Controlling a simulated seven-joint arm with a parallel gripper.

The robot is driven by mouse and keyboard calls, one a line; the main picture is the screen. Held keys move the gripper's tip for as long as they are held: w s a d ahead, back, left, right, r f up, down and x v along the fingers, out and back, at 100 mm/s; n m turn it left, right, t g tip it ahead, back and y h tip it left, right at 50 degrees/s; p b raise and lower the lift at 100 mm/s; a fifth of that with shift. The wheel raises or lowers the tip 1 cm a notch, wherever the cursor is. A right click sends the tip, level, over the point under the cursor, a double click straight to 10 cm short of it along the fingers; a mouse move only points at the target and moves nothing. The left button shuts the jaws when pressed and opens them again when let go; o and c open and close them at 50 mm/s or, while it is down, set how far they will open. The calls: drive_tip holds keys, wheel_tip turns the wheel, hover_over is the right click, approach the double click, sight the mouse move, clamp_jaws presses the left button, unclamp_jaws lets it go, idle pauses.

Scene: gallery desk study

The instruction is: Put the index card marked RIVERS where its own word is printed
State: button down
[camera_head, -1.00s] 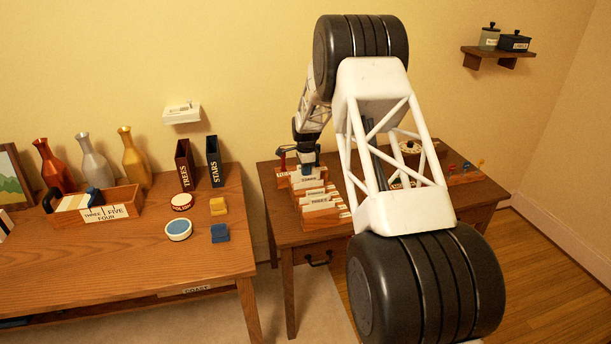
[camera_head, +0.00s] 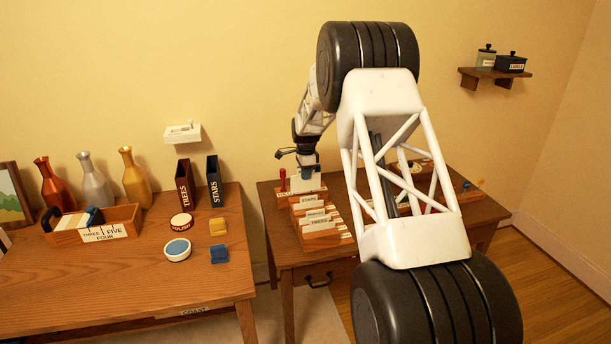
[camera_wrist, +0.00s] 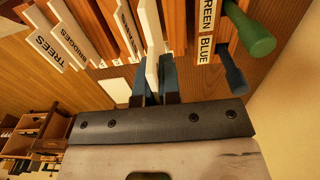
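My gripper (camera_head: 308,172) is above the back of the card tray (camera_head: 345,238) on the right desk. In the wrist view, its two dark blue fingers (camera_wrist: 153,88) are closed around a white index card (camera_wrist: 152,72). That card also shows under my gripper in the head view (camera_head: 310,184); its word cannot be read. Cards marked STARS (camera_head: 309,199), BRIDGES (camera_head: 315,214) and TREES (camera_head: 319,223) stand in the tray. I cannot make out the word RIVERS on any card or surface.
Green (camera_wrist: 250,32) and blue (camera_wrist: 230,70) handled tools sit beside the cards in the wrist view. The left table (camera_head: 120,270) holds vases, a card box (camera_head: 110,233), TREES and STARS holders and tins. My arm hides part of the right desk.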

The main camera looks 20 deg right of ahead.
drive_tip(key=s+d, duration=0.1)
drive_tip(key=s+d+r, duration=0.1)
drive_tip(key=s, duration=0.3)
drive_tip(key=shift+d+r, duration=0.3)
drive_tip(key=shift+d, duration=0.1)
drive_tip(key=s+a, duration=0.1)
drive_tip(key=s, duration=0.1)
drive_tip(key=s+a+f, duration=0.1)
drive_tip(key=s+a, duration=0.1)
drive_tip(key=shift+f, duration=0.15)
drive_tip(key=shift+f, duration=3.15)
drive_tip(key=shift+f, duration=1.9)
